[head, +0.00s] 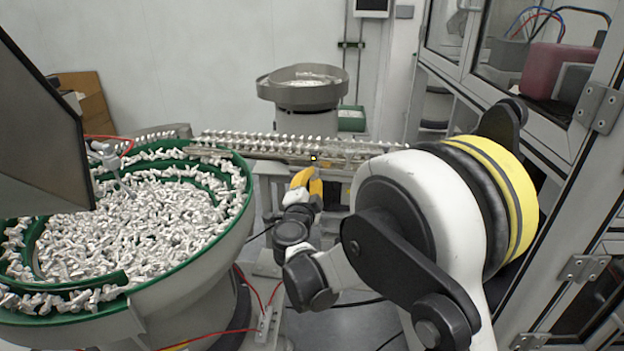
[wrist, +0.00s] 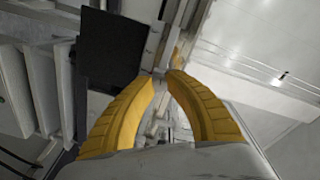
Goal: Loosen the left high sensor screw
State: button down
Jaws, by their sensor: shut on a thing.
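My gripper (head: 308,178), with yellow ribbed fingers, is at the linear feed track (head: 270,145) in the head view. In the wrist view the fingers of my gripper (wrist: 163,77) curve inward and their tips close together on a small part at the rail. The part is taken to be the left high sensor screw; it is mostly hidden by the fingertips and too small to make out. A tiny dark and white piece (head: 314,157) shows just above the fingertips in the head view.
A green-rimmed bowl feeder (head: 240,165) full of shiny metal parts stands at the left. A second grey bowl (head: 303,95) stands farther back. A glazed machine frame (head: 560,115) is close on the right. Red and black cables lie low near the feeder.

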jog(key=shift+n, duration=1.5)
jog(key=c, duration=1.3)
grip_release()
jog(key=shift+f, duration=0.1)
jog(key=s+a, duration=0.1)
jog(key=s, duration=1.1)
jog(key=shift+a, duration=0.3)
